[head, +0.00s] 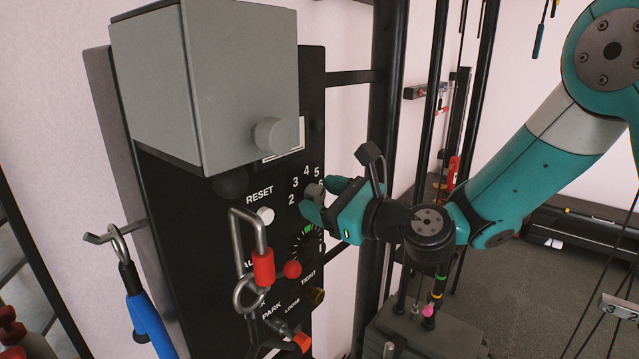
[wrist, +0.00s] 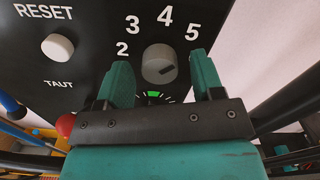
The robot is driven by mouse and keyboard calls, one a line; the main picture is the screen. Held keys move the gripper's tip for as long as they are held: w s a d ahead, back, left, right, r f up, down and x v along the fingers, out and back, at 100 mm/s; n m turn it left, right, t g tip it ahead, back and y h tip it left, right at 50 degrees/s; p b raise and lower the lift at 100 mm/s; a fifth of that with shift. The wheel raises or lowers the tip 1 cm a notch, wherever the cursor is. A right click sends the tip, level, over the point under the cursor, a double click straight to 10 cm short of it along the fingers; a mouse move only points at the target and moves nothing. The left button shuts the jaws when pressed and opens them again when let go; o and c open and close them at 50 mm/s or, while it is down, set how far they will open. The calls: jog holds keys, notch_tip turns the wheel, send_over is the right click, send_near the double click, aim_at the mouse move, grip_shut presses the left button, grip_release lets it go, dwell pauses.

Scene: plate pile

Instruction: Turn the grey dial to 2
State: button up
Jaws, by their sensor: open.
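The grey dial (wrist: 158,62) is a round knob on a black panel, with the numbers 2, 3, 4 and 5 arced around it. A short dark mark on its face points to the right, on the side of the 5, below that number. In the head view the dial (head: 314,190) is partly hidden by my gripper (head: 325,199). My gripper is open, and in the wrist view its two teal fingers (wrist: 162,82) stand to the left and right of the dial. Gaps show between fingers and dial; I cannot tell whether they reach its depth.
A white RESET button (head: 265,215) and a red knob (head: 292,269) are left of and below the dial. A grey box (head: 215,85) juts out above. A metal hook with a red sleeve (head: 263,268) hangs close by. A black post (head: 385,130) stands right of the panel.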

jog(key=shift+w+a, duration=0.3)
jog(key=shift+a, duration=0.05)
jog(key=shift+c, duration=0.3)
jog(key=c, duration=0.9)
jog(key=shift+o, duration=0.2)
